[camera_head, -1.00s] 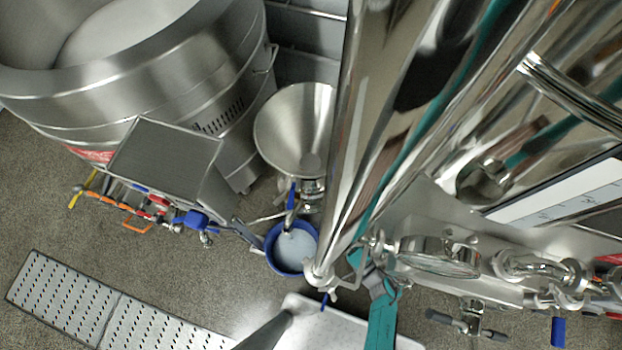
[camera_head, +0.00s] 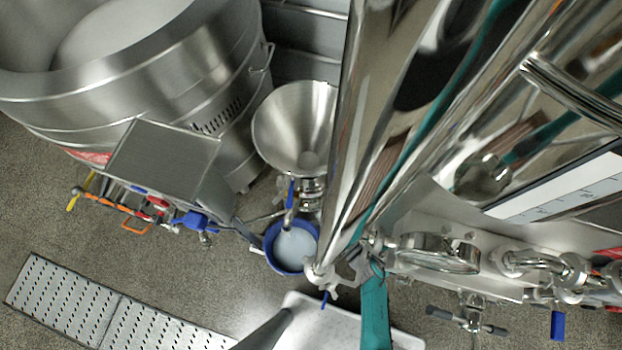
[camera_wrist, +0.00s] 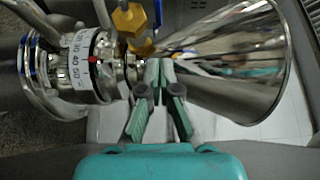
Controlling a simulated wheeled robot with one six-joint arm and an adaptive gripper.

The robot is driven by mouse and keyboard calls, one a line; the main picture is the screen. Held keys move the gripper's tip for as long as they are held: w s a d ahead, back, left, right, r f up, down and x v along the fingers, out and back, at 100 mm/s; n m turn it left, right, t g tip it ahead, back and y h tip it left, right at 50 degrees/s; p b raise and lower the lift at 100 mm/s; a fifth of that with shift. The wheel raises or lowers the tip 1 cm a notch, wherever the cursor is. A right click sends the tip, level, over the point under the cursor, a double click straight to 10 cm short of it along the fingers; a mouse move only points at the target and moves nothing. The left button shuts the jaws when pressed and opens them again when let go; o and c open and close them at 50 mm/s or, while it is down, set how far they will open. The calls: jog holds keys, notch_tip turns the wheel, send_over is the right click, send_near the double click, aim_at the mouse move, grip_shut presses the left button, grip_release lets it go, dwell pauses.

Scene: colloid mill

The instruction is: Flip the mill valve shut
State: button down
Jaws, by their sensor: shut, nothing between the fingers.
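The colloid mill's steel funnel (camera_head: 295,130) stands left of the big steel column in the head view. A blue lever (camera_head: 291,191) stands out below it beside the spout. In the wrist view the funnel (camera_wrist: 225,60) lies to the right and the numbered dial collar (camera_wrist: 82,65) to the left.
A blue bucket (camera_head: 291,247) with pale contents is below the spout. A large steel vat (camera_head: 190,80) is at upper left. The steel column (camera_head: 385,120) blocks much of the head view. A perforated metal walkway (camera_head: 110,315) lies on the floor at lower left.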

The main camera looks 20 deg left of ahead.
aim_at(290, 198)
jog(key=w+a, duration=0.1)
jog(key=a, duration=0.7)
dwell(0.5)
